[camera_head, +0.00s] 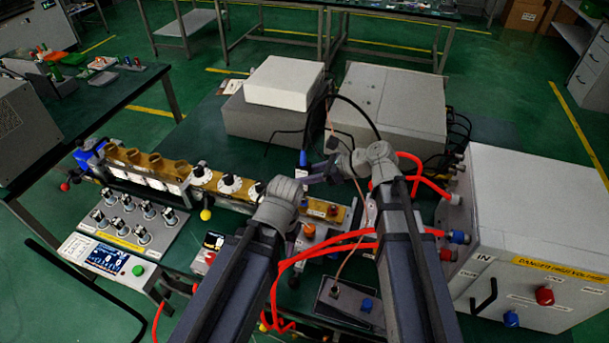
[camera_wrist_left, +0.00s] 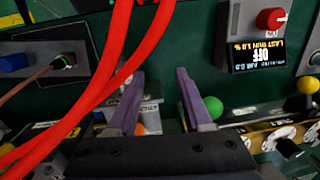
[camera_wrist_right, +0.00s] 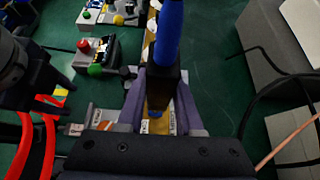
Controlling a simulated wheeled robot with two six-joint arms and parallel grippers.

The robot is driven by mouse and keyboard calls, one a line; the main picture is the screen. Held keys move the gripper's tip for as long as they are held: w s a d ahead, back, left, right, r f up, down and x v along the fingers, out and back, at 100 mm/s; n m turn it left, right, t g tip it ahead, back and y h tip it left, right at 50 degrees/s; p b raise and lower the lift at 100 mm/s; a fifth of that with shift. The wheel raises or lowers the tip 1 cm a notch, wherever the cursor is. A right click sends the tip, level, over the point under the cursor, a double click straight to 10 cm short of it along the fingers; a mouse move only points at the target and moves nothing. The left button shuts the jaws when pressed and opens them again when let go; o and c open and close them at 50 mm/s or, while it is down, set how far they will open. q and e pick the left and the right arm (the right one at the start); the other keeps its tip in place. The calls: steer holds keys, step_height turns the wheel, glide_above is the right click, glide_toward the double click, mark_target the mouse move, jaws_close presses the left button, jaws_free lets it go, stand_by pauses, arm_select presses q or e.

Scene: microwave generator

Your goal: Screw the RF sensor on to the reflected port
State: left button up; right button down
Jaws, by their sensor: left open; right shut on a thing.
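The RF sensor (camera_wrist_right: 165,75), a blue and black upright cylinder, is held between the fingers of my right gripper (camera_wrist_right: 160,98), which is shut on it. Its blue top also shows in the head view (camera_head: 303,158). Its lower end is over the brass waveguide (camera_wrist_right: 150,52), between two white labels that I cannot read. I cannot tell whether it touches the reflected port, which the sensor and fingers hide. My left gripper (camera_wrist_left: 160,100) is open and empty, low near the front side of the waveguide.
A grey box (camera_head: 345,300) with a blue knob and a copper cable lies in front. A large cabinet (camera_head: 540,245) stands right and grey boxes (camera_head: 390,105) behind. A display with a red knob (camera_wrist_left: 258,35) is near my left gripper.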

steer(key=shift+f+b, duration=0.55)
steer(key=shift+f, duration=0.35)
steer(key=shift+f+b, duration=0.55)
stand_by(1.2)
steer(key=shift+c, duration=2.4)
jaws_free()
steer(key=shift+r, duration=0.1)
steer(key=p+v, duration=0.4)
steer(key=v, duration=0.3)
steer(key=shift+d, duration=0.35)
steer(key=shift+s+r, duration=0.1)
